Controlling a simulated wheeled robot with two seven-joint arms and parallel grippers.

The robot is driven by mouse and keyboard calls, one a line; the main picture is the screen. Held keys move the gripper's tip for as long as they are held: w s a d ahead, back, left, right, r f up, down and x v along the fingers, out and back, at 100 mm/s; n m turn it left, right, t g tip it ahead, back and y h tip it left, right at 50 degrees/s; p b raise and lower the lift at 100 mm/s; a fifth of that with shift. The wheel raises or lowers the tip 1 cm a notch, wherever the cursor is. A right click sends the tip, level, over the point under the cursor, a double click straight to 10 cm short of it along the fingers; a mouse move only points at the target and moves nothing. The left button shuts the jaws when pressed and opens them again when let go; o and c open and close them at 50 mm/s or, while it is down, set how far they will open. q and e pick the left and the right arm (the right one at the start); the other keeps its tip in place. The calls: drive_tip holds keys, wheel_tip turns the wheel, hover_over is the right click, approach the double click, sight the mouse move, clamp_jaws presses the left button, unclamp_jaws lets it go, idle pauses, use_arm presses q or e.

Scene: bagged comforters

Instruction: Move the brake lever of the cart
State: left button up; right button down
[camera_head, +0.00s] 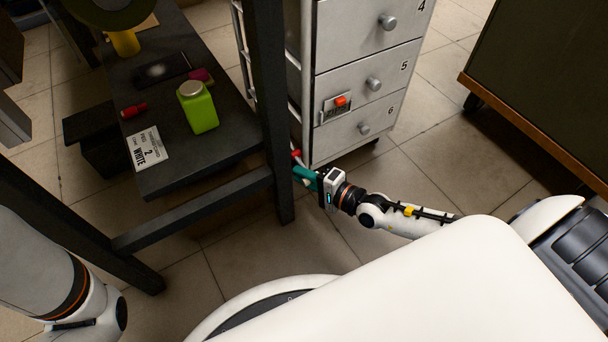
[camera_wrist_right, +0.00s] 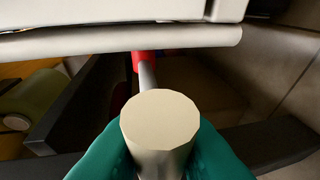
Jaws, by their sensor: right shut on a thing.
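The cart (camera_head: 345,55) is a pale drawer unit with round knobs and numbers on its drawers, framed by white tubes. Low at its left corner is a red part (camera_head: 296,154) of the brake lever. In the right wrist view the lever (camera_wrist_right: 160,120) shows as a cream round knob on a thin metal rod that runs to a red joint (camera_wrist_right: 146,62) under a white tube. My right gripper (camera_head: 304,177) has its teal fingers closed around this knob, which hides part of the grip. My left arm shows at the lower left, its gripper out of view.
A dark table (camera_head: 185,165) stands left of the cart with a green bottle (camera_head: 198,107) and a "WHITE" card (camera_head: 146,148). Its post and crossbar (camera_head: 195,208) run close to my right gripper. A brown-edged dark unit (camera_head: 540,90) stands at right. Tiled floor lies between.

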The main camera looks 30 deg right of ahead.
drive_tip(key=c, duration=1.3)
unclamp_jaws()
drive_tip(key=shift+f, duration=0.1)
drive_tip(key=shift+s+d+p, duration=0.2)
drive_tip(key=shift+s+p, duration=0.15)
drive_tip(key=shift+s, duration=0.1)
drive_tip(key=p+v, duration=0.4)
drive_tip(key=v, duration=0.7)
drive_tip(key=shift+p, duration=0.3)
